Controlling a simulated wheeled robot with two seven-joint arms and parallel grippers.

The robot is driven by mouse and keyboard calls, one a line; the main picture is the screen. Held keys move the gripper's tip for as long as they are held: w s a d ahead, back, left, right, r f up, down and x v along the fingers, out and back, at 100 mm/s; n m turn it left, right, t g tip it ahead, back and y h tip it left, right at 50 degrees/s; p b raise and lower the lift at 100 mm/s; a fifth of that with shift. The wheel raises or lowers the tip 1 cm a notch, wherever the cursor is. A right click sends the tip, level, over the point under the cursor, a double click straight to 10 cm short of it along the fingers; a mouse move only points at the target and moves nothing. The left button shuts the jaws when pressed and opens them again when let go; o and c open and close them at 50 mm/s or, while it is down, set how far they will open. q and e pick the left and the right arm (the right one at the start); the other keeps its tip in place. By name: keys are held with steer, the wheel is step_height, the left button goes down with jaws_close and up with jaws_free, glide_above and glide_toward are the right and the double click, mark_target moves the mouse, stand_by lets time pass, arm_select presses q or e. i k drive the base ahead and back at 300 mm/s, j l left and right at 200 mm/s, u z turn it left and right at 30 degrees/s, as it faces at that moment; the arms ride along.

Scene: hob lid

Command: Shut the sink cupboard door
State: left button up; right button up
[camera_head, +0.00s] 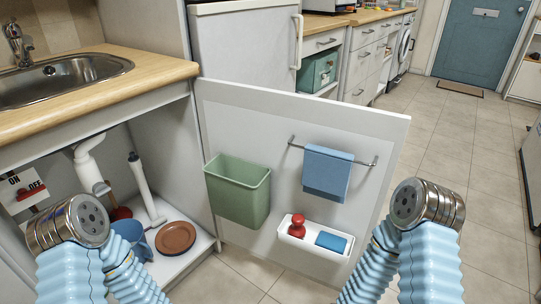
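The sink cupboard door (265,115) stands wide open, swung out to the right, with its inner face towards me. Its hinged side is at the cupboard's right edge, and its free edge is at the right. The door carries a green bin (238,190), a rail (367,162) with a blue cloth (328,172), and a white tray (328,253) with a red item (297,226) and a blue sponge (331,241). The open sink cupboard (160,115) is at the left. Bent parts of both my arms show at the bottom; neither gripper is in view.
The dish lies on the cupboard floor near the front. A worktop (150,72) with a sink (60,80) is above. Tiled floor (440,140) is clear at the right.

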mark_target(255, 140)
steer(key=l+u, duration=0.25)
steer(key=l, duration=0.25)
steer(key=l+u, duration=0.25)
steer(key=l, duration=0.3)
steer(key=l+u, duration=0.25)
steer(key=l, duration=0.25)
steer(key=k+l+u, duration=0.2)
steer(key=l, duration=0.25)
steer(key=k+l+u, duration=0.1)
steer(key=l+u, duration=0.15)
steer(key=l, duration=0.25)
steer(key=i+l+u, duration=0.15)
steer(key=l+u, duration=0.35)
steer(key=l, duration=0.35)
steer(key=l+u, duration=0.45)
steer(key=l, duration=0.35)
steer(key=k+l+u, duration=0.2)
steer(key=l+u, duration=0.3)
steer(key=l, duration=0.35)
steer(key=k+j, duration=0.2)
steer(key=i+l, duration=0.35)
